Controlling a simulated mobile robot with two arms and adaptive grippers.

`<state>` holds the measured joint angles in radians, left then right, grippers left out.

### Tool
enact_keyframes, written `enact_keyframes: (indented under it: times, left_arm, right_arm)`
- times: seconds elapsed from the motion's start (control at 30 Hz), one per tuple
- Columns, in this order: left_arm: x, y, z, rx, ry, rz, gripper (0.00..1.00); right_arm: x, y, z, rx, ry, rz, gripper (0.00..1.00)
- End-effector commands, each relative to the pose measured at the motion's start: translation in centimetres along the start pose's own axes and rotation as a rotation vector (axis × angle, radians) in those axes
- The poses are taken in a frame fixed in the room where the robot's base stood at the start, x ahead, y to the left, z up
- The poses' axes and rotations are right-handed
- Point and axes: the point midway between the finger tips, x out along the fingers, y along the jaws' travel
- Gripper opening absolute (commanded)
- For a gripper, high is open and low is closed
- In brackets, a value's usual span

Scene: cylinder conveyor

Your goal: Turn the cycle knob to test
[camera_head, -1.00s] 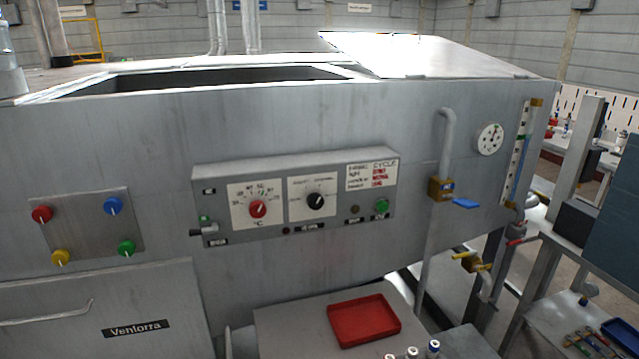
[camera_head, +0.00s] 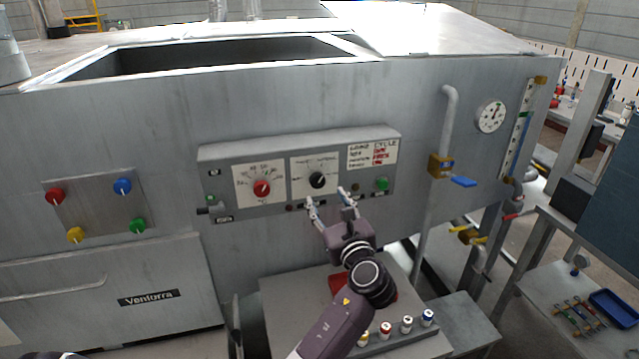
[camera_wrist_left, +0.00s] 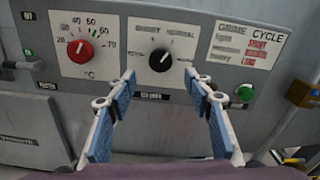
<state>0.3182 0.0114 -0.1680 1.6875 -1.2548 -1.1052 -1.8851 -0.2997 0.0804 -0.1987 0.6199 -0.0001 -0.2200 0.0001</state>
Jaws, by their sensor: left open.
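The black cycle knob (camera_head: 317,180) sits on a white plate in the middle of the grey control panel (camera_head: 226,153). In the left wrist view the knob (camera_wrist_left: 160,60) has a white pointer mark aimed to the upper right; the lettering around it is too blurred to read surely. My left gripper (camera_head: 326,196) is open and empty in front of the panel, just below the knob. In the left wrist view its blue-padded fingers (camera_wrist_left: 159,80) spread to either side below the knob, apart from it. My right gripper is not in view.
A red temperature knob (camera_head: 262,188) is left of the black knob, and a green button (camera_head: 382,184) is right of it. A blue-handled valve (camera_head: 463,182) stands farther right. A partly hidden red tray (camera_head: 338,284) and several small capped bottles (camera_head: 406,324) are below.

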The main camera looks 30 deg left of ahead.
Motion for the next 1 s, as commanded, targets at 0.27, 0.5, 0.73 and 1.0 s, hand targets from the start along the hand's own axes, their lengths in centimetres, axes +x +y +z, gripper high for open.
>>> enact_keyframes:
  times: [0.27,0.5,0.73,1.0]
  left_arm:
    - [3.2,-0.3,0.9,0.033,-0.016,0.001,0.47]
    - [6.6,-0.3,0.7,0.030,-0.013,0.000,0.47]
    - [7.9,-0.2,0.5,0.028,-0.012,0.000,0.47]
    - [7.9,-0.2,0.5,0.027,-0.012,-0.001,0.43]
  right_arm:
    - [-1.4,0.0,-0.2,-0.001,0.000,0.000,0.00]
    - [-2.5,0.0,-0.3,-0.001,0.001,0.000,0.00]
    - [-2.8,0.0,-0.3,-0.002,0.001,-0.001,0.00]
    - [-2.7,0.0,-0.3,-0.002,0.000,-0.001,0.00]
